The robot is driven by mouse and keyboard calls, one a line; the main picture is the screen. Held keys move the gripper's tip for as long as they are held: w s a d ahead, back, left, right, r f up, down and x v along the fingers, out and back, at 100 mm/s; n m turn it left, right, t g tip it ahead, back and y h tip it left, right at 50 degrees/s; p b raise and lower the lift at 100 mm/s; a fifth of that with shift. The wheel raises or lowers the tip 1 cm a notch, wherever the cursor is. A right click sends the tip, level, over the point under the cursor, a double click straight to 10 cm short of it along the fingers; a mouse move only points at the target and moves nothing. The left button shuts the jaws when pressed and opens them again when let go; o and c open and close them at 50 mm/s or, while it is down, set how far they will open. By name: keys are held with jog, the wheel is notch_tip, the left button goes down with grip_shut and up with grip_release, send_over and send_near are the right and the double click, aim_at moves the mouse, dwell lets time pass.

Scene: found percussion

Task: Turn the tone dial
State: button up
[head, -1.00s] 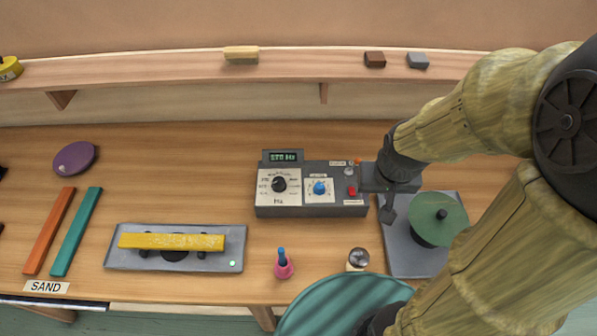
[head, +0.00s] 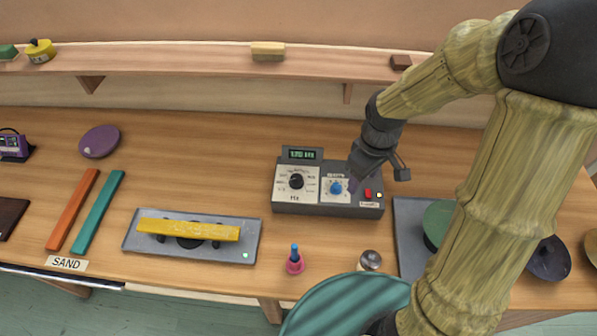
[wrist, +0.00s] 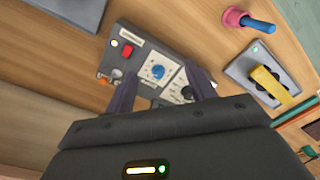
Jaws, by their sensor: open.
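The grey control box (head: 327,209) sits on the bench. It has a black dial (head: 296,182) on a white scale panel at left and a blue dial (head: 336,188) on a smaller panel at its right. The dial labels are too small to read surely. My gripper (head: 354,183) is open and empty, over the box's right part, close to the blue dial. In the wrist view my gripper's fingers (wrist: 162,82) stand apart, with the blue dial (wrist: 158,71) showing between them. The black dial (wrist: 187,92) is beside the finger on the right.
A red button (head: 367,193) is on the box's right end. A small display (head: 302,154) rises at its back. A pink-based peg (head: 295,266) and a round-topped knob (head: 370,260) stand in front. A yellow bar (head: 188,229) lies on a grey plate at left.

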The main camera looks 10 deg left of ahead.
aim_at(297, 177)
jog(key=w+a+r+n+g+y+p, duration=0.2)
jog(key=w+a+n+y, duration=0.1)
jog(key=w+a+n, duration=0.7)
jog(key=w+n, duration=0.1)
jog(key=n, duration=0.2)
jog(key=shift+r+y, duration=0.15)
jog(key=shift+y, duration=0.25)
jog(key=shift+s+a, duration=0.1)
jog(key=shift+a, duration=0.05)
jog(key=p+x, duration=0.4)
jog(key=x, duration=1.3)
jog(key=shift+f+p, duration=0.3)
jog(key=shift+p, duration=0.1)
jog(key=c, duration=1)
